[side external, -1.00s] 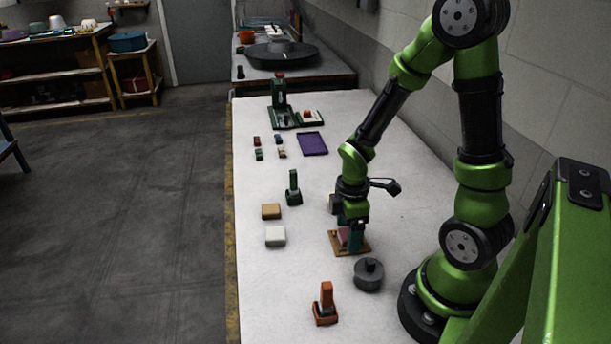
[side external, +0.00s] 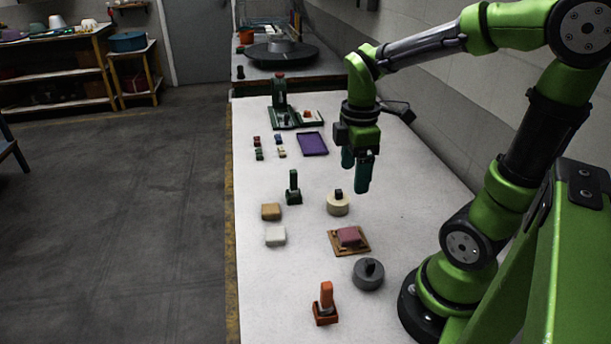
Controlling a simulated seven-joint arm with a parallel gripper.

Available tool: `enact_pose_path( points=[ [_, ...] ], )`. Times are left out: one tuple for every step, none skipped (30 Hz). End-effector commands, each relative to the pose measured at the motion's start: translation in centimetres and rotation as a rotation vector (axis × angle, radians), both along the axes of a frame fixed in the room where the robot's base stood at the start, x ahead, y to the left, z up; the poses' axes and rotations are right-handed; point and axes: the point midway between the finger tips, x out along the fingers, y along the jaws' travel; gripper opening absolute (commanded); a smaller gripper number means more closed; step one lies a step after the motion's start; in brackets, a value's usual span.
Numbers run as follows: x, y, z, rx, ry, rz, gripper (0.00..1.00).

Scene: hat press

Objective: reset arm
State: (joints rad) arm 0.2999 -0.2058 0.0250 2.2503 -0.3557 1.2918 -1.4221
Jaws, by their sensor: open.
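My gripper (side external: 357,178) is open and empty, raised above the white table (side external: 300,305), with its two teal fingers pointing down. A pink block (side external: 348,236) sits on a small wooden board (side external: 334,248) below and in front of it. A cream round piece with a dark knob (side external: 338,206) stands on the table just left of and below the fingers in the picture. A grey round weight with a dark knob (side external: 368,276) stands in front of the board.
A green press (side external: 280,108) and a purple tray (side external: 312,144) are at the back. Several small blocks (side external: 281,152) lie left of the tray. A green stamp (side external: 293,190), tan block (side external: 271,211), white block (side external: 275,236) and orange stamp (side external: 325,306) line the left side. A wall borders the right.

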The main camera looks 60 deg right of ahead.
Motion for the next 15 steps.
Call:
enact_pose_path(
  points=[
    [0.0, 0.0, 0.2, 0.000, -0.001, -0.014, 0.80],
    [0.0, 0.0, 0.3, 0.000, -0.003, -0.031, 0.80],
    [0.1, -0.1, 0.4, -0.002, -0.008, -0.066, 0.80],
    [0.2, 0.0, 0.3, -0.001, -0.013, -0.103, 0.80],
    [0.3, 0.0, 0.2, 0.000, -0.020, -0.148, 0.80],
    [0.4, 0.1, 0.1, 0.006, -0.031, -0.227, 0.80],
    [0.5, 0.3, 0.1, 0.012, -0.050, -0.293, 0.80],
    [0.6, 0.5, 0.2, 0.021, -0.072, -0.363, 0.80],
    [0.7, 1.0, 0.4, 0.036, -0.106, -0.460, 0.80],
    [0.8, 1.5, 0.7, 0.052, -0.137, -0.534, 0.80],
    [0.8, 2.0, 1.0, 0.071, -0.168, -0.606, 0.80],
    [0.9, 2.7, 1.4, 0.102, -0.209, -0.701, 0.80],
    [1.0, 3.3, 1.7, 0.131, -0.238, -0.771, 0.80],
    [1.0, 3.9, 2.2, 0.163, -0.268, -0.838, 0.80],
    [0.9, 4.8, 2.7, 0.211, -0.304, -0.920, 0.80]
  ],
)
